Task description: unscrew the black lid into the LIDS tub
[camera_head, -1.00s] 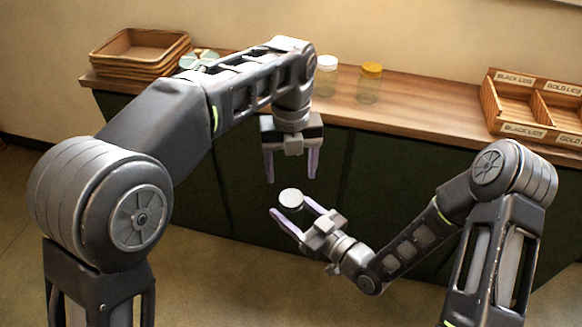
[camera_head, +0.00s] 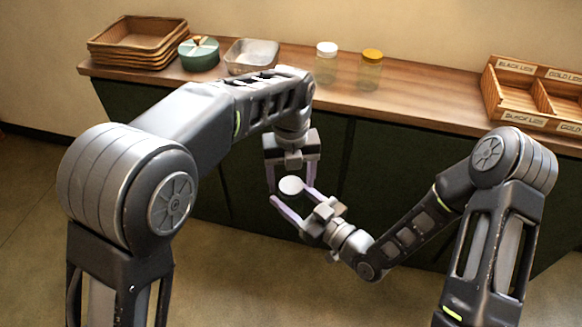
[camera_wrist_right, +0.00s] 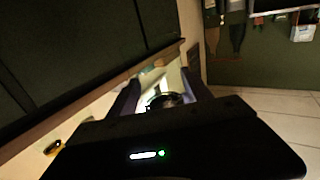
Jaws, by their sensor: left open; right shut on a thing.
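In the right wrist view a dark round shape (camera_wrist_right: 165,100) shows between the right fingers. My left gripper (camera_head: 291,180) points down from above, open, its fingers on either side of the lid; I cannot tell whether they touch it. The wooden tub (camera_head: 487,100) at the right end of the counter has compartments labelled BLACK LIDS and GOLD LIDS; the parts I see look empty.
The counter between the gold-lidded jar and the tub is clear.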

